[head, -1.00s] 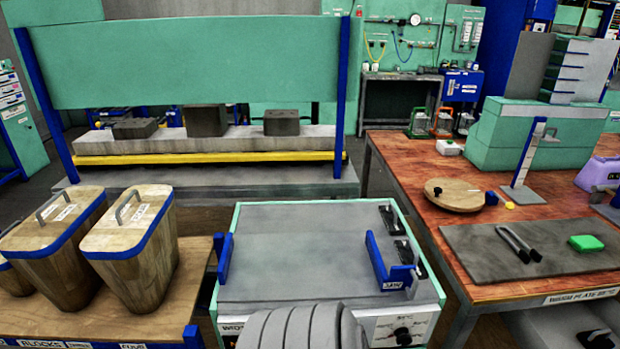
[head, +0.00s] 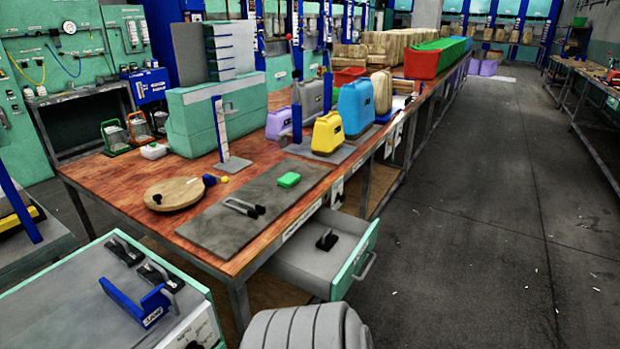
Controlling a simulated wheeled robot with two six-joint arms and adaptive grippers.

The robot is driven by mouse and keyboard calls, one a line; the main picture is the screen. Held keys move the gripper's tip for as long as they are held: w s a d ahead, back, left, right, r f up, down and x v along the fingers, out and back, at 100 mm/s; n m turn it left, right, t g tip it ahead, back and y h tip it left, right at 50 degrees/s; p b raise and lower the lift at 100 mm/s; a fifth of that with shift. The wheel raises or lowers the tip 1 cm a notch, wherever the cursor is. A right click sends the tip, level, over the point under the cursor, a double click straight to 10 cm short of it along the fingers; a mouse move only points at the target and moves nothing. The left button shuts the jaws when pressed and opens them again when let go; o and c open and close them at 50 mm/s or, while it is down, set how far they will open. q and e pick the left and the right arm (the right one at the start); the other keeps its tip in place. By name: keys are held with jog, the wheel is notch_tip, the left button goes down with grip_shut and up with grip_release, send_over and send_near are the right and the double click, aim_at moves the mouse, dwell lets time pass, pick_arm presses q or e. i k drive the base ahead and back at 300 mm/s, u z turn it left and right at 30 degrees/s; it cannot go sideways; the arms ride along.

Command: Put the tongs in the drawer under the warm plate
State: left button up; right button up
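The tongs (head: 243,207), grey with black tips, lie on the dark grey warm plate (head: 215,232) at the near edge of the wooden-topped table. Below the table's edge, an open drawer (head: 296,262) sticks out into the aisle, with a green front (head: 355,262) and a grey handle. A small black object (head: 326,240) lies inside it; the rest of the visible drawer floor is bare. Neither of my grippers shows in the head view.
A round wooden board (head: 174,194) and a grey stand (head: 232,165) are behind the plate. Coloured canisters (head: 327,133) stand farther along. A press bench (head: 70,310) is at lower left.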

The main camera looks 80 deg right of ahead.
aim_at(329, 265)
jog(key=z, duration=2.65)
